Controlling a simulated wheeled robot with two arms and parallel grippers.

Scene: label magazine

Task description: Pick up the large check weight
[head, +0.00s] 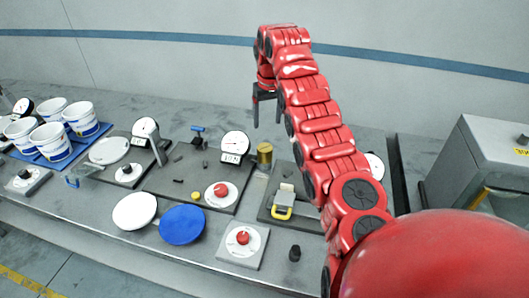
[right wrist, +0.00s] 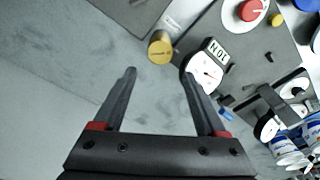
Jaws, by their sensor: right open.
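The large check weight, a brass-coloured cylinder (head: 264,153), stands upright near the back edge of the bench, right of a white dial gauge. It also shows in the right wrist view (right wrist: 160,48), just beyond the fingertips. My right gripper (head: 267,122) is open and empty, fingers pointing down. In the head view it appears above the weight; in the right wrist view the weight lies past the gap between the fingers (right wrist: 158,73), not between them. My left gripper is not in view.
The dial gauge (head: 235,146) stands close left of the weight and also shows beside a finger in the wrist view (right wrist: 207,68). A dark plate with a yellow-grey device (head: 283,207) lies in front. White tubs (head: 80,117) stand far left; a grey cabinet (head: 485,160) is right.

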